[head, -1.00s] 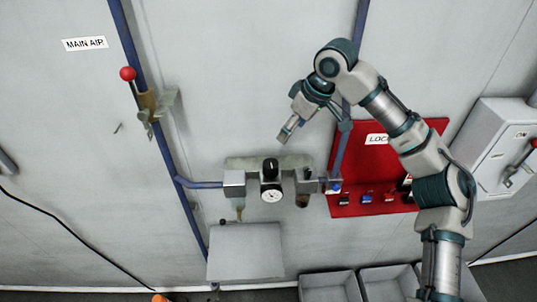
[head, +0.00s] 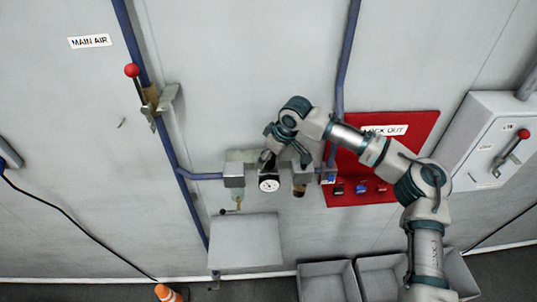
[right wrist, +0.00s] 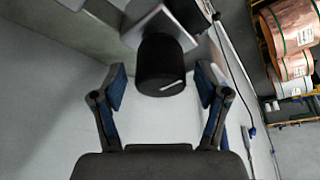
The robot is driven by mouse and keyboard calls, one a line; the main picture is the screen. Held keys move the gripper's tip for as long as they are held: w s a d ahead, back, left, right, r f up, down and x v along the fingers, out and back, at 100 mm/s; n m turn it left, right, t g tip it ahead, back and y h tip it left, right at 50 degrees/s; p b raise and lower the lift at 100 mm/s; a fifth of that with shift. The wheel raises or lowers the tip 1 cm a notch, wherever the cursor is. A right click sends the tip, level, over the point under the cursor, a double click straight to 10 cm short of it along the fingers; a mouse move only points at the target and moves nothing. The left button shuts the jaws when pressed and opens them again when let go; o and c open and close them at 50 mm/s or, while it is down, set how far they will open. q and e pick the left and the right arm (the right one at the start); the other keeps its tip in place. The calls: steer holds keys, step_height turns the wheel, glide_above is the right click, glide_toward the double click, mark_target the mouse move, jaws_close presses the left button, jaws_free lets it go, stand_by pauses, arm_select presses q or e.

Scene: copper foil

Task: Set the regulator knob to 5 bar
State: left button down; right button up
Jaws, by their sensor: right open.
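The black regulator knob (right wrist: 160,62) shows in the right wrist view, with a white mark on its near face and a grey regulator body behind it. My right gripper (right wrist: 161,86) is open, with one blue-padded finger on each side of the knob and visible gaps on both sides. In the head view, my right gripper (head: 267,158) is at the regulator, just above the round white gauge (head: 269,185), and covers much of the knob. The gauge reading is too small to tell. My left gripper is not in view.
A red lock-out board (head: 402,150) hangs right of the regulator, behind my right arm. A red-knobbed valve lever (head: 132,71) is on the pipe at upper left. A grey shelf (head: 246,240) juts out below the regulator. Grey bins (head: 328,284) stand at the bottom.

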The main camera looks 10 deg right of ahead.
steer(key=shift+w+f, duration=0.1)
steer(key=c, duration=1.2)
steer(key=shift+o, duration=0.2)
steer(key=shift+m, duration=0.4)
